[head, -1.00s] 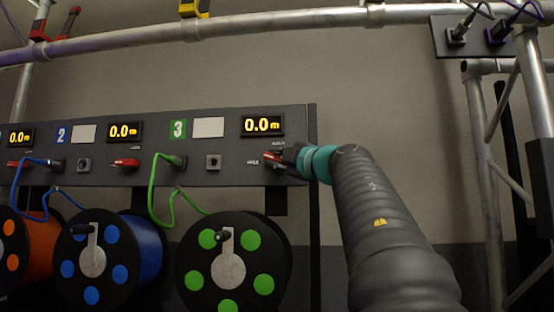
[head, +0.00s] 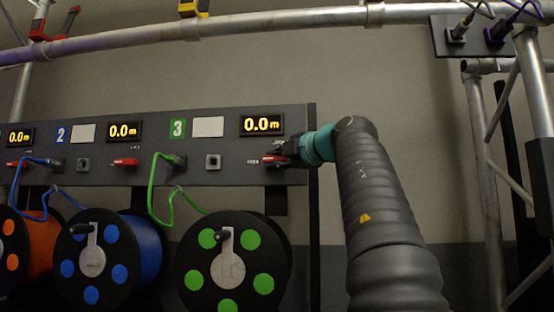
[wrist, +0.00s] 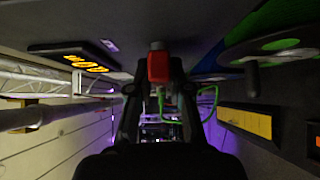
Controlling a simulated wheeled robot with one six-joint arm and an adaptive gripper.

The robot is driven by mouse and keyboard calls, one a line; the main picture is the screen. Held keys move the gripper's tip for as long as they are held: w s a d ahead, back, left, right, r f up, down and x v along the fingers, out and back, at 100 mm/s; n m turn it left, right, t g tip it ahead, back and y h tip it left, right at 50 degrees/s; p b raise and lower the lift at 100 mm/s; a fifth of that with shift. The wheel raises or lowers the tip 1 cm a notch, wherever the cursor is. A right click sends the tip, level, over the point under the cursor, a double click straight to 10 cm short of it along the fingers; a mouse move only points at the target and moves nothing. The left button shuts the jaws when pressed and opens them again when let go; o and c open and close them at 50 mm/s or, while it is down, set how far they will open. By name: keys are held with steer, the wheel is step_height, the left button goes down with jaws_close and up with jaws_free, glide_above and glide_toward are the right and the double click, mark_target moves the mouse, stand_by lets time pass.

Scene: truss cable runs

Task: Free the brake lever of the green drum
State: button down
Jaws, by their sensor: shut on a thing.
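The green drum (head: 262,262) hangs at the lower middle in the head view, under panel section 3. Its red brake lever (head: 274,159) is on the panel below the right-hand display and lies about level, its red end toward the left-hand label. My gripper (head: 288,155) is at the lever from the right, shut on it. In the wrist view the red lever (wrist: 158,66) sits between the two dark fingers of my gripper (wrist: 155,88). The fingertips are partly hidden in the head view, and the small labels are hard to read.
The blue drum (head: 110,258) stands left of the green one, with an orange drum (head: 38,250) further left. A green cable (head: 153,190) loops from the panel (head: 228,172) toward the green drum. Truss tubes (head: 300,22) run above and at the right.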

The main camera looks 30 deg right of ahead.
steer(key=c, duration=1.1)
jaws_free()
steer(key=s, duration=0.4)
steer(key=s+d, duration=0.1)
steer(key=s, duration=0.3)
steer(key=s+d, duration=0.1)
steer(key=s, duration=0.2)
steer(key=shift+s+d, duration=0.1)
steer(key=shift+s, duration=0.3)
steer(key=shift+s, duration=0.1)
